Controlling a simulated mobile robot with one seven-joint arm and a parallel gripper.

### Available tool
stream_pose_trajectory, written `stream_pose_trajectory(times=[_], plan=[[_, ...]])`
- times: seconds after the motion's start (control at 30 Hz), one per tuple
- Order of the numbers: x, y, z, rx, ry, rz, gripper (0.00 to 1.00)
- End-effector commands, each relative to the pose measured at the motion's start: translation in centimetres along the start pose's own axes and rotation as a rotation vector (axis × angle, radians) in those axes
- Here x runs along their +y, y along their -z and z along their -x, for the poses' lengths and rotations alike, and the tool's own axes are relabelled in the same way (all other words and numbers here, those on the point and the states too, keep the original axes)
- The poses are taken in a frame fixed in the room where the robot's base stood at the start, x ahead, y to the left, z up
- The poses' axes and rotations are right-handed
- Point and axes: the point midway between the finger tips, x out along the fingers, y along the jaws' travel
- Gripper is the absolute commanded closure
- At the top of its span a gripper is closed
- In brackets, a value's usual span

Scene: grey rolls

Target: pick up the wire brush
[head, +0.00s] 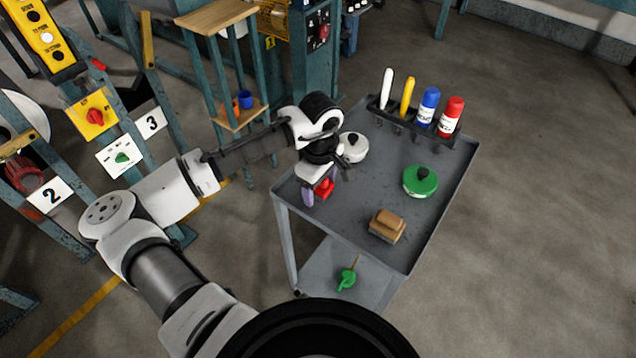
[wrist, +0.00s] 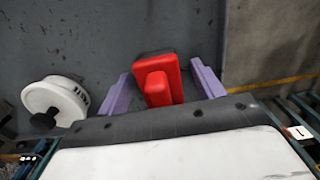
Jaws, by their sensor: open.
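A red block (wrist: 172,68) with a smaller raised red grip on top and a dark edge beneath sits on the grey cart top. It also shows near the cart's left edge in the head view (head: 324,188). My gripper (wrist: 161,72) is open, with one purple finger to each side of the red block; I see gaps and no clear contact. A brown block (head: 387,226), paler below, lies near the cart's front edge, away from my gripper. I cannot tell for sure which of these is the wire brush; bristles are not clearly visible.
A white lidded pot (head: 352,148) stands close beside my gripper. A green round lidded pot (head: 420,181) stands at the right. A dark rack (head: 388,115) with several markers is at the back. The middle of the cart top (head: 372,190) is clear.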

Motion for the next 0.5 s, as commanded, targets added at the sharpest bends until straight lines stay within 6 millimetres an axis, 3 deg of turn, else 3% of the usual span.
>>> stream_pose_trajectory(times=[0.13, 0.5], plan=[[0.01, 0.01, 0.01, 0.0, 0.0, 0.0, 0.33], [0.02, 0.0, 0.05, 0.0, 0.0, 0.0, 0.81]])
